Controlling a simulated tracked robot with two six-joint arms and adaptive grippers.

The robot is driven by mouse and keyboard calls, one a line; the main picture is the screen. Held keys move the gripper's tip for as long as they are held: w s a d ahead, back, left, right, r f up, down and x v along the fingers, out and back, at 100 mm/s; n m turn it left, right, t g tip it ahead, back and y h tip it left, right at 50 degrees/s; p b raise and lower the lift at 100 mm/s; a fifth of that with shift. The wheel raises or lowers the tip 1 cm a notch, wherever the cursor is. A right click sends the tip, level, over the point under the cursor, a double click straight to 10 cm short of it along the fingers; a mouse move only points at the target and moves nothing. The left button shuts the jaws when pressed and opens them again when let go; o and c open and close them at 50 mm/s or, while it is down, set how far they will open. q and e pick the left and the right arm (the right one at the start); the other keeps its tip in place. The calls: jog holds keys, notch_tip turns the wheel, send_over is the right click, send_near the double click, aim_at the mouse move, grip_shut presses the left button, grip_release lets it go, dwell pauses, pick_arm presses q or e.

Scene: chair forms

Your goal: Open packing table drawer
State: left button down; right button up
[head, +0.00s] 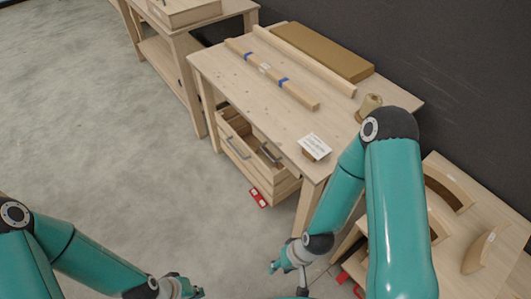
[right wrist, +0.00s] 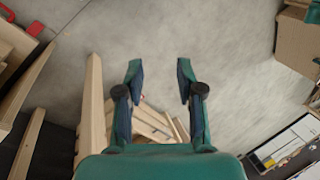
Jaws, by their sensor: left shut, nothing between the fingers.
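The light wood packing table (head: 290,105) stands in the middle of the head view. Its drawer (head: 262,180) is under the top and stands pulled out, with its hollow inside showing. My left gripper (head: 188,291) is at the bottom edge, partly cut off, shut and empty, away from the drawer.
A wrapped wood piece (head: 270,72), a brown box (head: 315,50), a spool (head: 369,106) and a white card (head: 314,146) are on the tabletop. A red item (head: 258,197) is on the floor by the drawer. Another table (head: 450,225) with curved wood forms is right. The left floor is clear.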

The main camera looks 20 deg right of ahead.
jog(key=w+d+f+m+t+h+b, duration=0.1)
jog(key=w+f+m+t+b, duration=0.2)
jog(key=w+f+b, duration=0.5)
jog(key=m+t+h+b, duration=1.05)
jog(key=m+b, duration=0.95)
jog(key=b, duration=0.8)
send_near(266, 152)
jog(key=shift+n+t+y, duration=0.3)
jog(key=shift+t+y, duration=0.15)
jog(key=x, duration=0.6)
jog(key=f+x, duration=0.1)
jog(key=x, duration=0.3)
jog(key=shift+s+d, duration=0.25)
jog(key=shift+d, duration=0.15)
grip_shut()
jog(key=shift+f, duration=0.1)
